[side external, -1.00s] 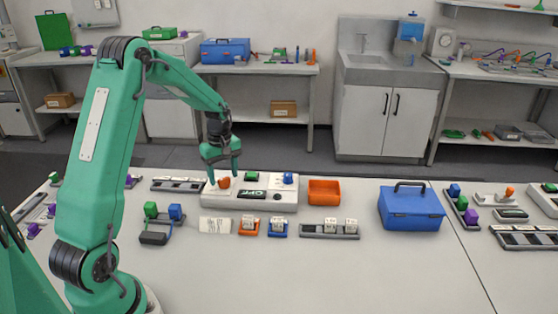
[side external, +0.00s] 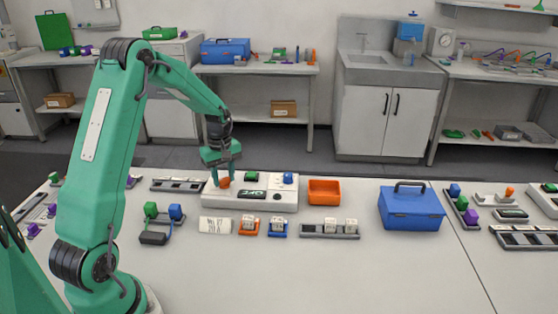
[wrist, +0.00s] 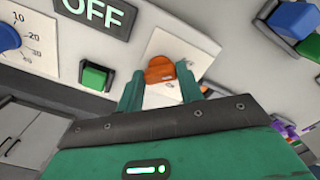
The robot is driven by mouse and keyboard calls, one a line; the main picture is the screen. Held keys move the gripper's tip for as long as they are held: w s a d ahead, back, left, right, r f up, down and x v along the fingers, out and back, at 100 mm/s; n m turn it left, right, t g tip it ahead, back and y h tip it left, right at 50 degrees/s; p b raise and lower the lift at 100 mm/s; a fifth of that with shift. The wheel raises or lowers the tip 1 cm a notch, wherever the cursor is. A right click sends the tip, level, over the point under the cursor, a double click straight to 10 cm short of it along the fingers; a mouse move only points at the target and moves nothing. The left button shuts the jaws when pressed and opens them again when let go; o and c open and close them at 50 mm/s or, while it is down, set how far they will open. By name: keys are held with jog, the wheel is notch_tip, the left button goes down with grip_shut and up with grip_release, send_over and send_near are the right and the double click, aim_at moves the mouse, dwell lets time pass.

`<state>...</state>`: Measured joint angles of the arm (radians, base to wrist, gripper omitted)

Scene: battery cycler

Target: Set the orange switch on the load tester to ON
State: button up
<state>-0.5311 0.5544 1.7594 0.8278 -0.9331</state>
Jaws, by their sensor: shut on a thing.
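The load tester (side external: 234,200) is a white box on the bench in the side view, with a dark display on its front. In the wrist view its display (wrist: 95,13) reads OFF. The orange switch (side external: 224,183) is at the left of its top; it also shows between my fingers in the wrist view (wrist: 160,70), on a pale plate. My gripper (side external: 225,181) points down over the switch and is shut on it, one finger on each side. The fingers hide the switch's sides.
A green button (side external: 251,177) and a blue knob (side external: 288,178) are on the tester's top, right of the switch. An orange tray (side external: 324,198) and a blue box (side external: 411,210) stand to the right. Small holders line the front.

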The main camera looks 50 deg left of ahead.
jog(key=shift+m, duration=0.3)
jog(key=m, duration=0.7)
jog(key=shift+s, duration=0.1)
jog(key=m, duration=0.4)
jog(key=shift+m, duration=0.3)
jog(key=shift+a+m, duration=0.1)
jog(key=shift+m, duration=1.7)
jog(key=shift+r, duration=0.1)
jog(key=o, duration=1)
